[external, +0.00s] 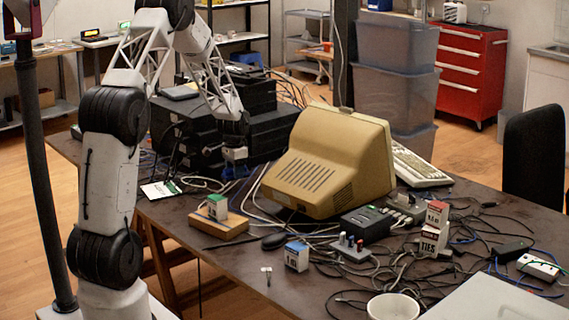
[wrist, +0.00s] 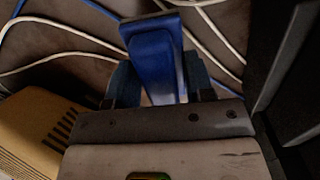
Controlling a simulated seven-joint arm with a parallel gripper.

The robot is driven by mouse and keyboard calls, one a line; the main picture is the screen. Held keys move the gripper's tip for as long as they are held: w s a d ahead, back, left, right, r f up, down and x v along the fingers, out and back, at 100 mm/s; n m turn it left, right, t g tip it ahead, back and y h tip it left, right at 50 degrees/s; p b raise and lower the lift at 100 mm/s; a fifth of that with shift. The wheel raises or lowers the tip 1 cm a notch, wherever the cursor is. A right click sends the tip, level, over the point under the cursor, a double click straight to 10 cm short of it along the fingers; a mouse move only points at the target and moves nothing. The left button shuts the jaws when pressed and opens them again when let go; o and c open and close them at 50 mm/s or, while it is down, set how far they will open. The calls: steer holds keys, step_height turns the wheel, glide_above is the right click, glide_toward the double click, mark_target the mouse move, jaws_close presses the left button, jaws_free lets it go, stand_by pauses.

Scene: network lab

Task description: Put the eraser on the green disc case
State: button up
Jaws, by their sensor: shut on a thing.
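My gripper (external: 236,166) is low over the far left part of the table, beside a stack of black equipment. In the wrist view the gripper (wrist: 160,90) is shut on a blue block with a dark end, which looks like the eraser (wrist: 153,50). The eraser also shows as a small blue patch under the gripper (external: 237,173) in the external view. I cannot tell whether it touches the table. A flat white and green case (external: 163,188), which looks like the green disc case, lies near the table's left edge, left of my gripper. It is not visible in the wrist view.
A beige monitor (external: 330,165) stands right of my gripper; black equipment (external: 270,130) stands close behind. White and blue cables (wrist: 50,60) run around the eraser. A wooden block with a small green-topped box (external: 217,207) sits in front. Cables and small boxes clutter the right side.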

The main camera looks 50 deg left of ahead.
steer(key=shift+n, duration=0.5)
steer(key=s+a, duration=0.1)
steer(key=s, duration=0.4)
steer(key=s+a, duration=0.2)
steer(key=s, duration=0.3)
steer(key=s+a+r, duration=0.1)
steer(key=s+a, duration=0.1)
steer(key=s, duration=0.3)
steer(key=shift+a, duration=0.2)
steer(key=shift+n, duration=0.5)
steer(key=s, duration=1.1)
steer(key=s+a, duration=0.1)
steer(key=s, duration=0.5)
steer(key=shift+w, duration=0.1)
glide_above(160, 189)
steer(key=shift+w+a+f, duration=0.1)
steer(key=shift+f, duration=0.65)
steer(key=shift+f, duration=0.1)
steer(key=shift+f, duration=1.65)
steer(key=shift+f, duration=0.1)
